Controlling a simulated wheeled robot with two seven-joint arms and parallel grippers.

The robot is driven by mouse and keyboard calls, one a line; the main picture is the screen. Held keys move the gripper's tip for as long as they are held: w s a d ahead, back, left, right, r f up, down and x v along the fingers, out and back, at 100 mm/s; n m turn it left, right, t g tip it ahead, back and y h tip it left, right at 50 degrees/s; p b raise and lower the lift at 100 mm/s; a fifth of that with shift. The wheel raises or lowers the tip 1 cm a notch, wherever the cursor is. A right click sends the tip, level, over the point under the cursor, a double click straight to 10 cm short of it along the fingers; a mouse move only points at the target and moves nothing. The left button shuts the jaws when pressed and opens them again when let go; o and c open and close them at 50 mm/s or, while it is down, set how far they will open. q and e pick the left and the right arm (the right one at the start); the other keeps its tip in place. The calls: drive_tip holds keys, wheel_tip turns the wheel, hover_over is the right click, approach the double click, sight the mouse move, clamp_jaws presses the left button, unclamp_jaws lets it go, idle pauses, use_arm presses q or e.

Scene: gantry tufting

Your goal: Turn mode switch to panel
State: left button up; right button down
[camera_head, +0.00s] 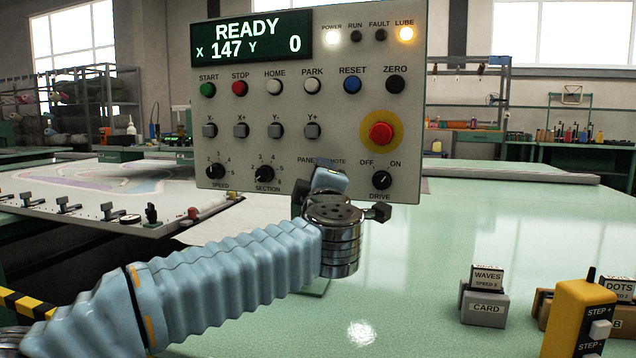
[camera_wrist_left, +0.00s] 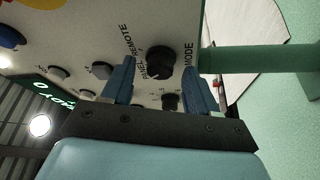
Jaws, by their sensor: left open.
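The control panel (camera_head: 310,105) stands upright at the centre of the head view, its display reading READY. In the left wrist view the black round mode switch (camera_wrist_left: 160,62) shows between PANEL, REMOTE and MODE labels. My left gripper (camera_head: 327,178) is at the panel's lower edge; its finger hides the switch in the head view. In the left wrist view my left gripper (camera_wrist_left: 158,66) is open, with one blue finger on each side of the knob. I cannot tell whether either finger touches it, or which way its pointer faces. My right gripper is out of view.
The drive knob (camera_head: 381,180) and red stop button (camera_head: 381,134) sit right of my gripper. The section knob (camera_head: 264,173) is to the left. A grey card block (camera_head: 484,308) and yellow step pendant (camera_head: 580,320) stand on the pale green table, lower right.

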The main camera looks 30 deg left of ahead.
use_arm(q)
drive_tip(key=b+v, duration=0.1)
drive_tip(key=v, duration=1.2)
drive_tip(key=shift+s+d, duration=0.15)
drive_tip(key=shift+s, duration=0.2)
drive_tip(key=shift+f, duration=0.15)
